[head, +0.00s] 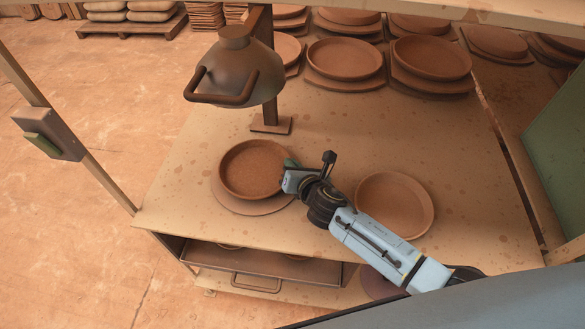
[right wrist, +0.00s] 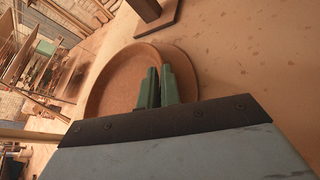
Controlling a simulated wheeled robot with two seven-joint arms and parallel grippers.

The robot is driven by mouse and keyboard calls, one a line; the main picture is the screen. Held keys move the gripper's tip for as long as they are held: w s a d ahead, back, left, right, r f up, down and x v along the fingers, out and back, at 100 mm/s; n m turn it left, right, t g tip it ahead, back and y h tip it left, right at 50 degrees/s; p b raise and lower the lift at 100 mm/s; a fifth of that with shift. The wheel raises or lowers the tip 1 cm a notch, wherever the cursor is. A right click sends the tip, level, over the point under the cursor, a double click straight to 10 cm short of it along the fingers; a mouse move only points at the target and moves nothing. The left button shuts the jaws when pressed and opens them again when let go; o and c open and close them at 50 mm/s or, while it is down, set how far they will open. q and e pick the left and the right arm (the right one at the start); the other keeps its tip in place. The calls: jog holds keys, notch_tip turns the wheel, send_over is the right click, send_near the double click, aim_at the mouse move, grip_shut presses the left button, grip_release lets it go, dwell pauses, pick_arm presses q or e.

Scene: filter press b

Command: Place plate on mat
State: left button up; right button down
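A round brown plate (head: 253,168) with a raised rim is over a flat round mat (head: 245,207) on the table's left part. The mat shows as a crescent below the plate; I cannot tell if the plate touches it or is slightly above. My right gripper (head: 290,169) is at the plate's right rim. In the right wrist view its green fingers (right wrist: 158,88) are close together at the rim of the plate (right wrist: 115,88) and look shut on it. The rim between the fingertips is mostly hidden. My left gripper is not in view.
A second round plate (head: 396,204) lies on the table (head: 330,145) to the right, under my right forearm. A dark dome with a handle (head: 238,68) hangs on a post behind the plate. Several plates (head: 345,58) stand on mats at the back. A shelf (head: 260,265) is below.

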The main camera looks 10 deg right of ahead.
jog(key=shift+f, duration=0.25)
jog(key=c, duration=2)
grip_release()
jog(key=shift+f, duration=0.1)
jog(key=o, duration=0.4)
jog(key=shift+r, duration=0.25)
jog(key=p+v, duration=0.2)
jog(key=v, duration=1)
jog(key=shift+f, duration=0.15)
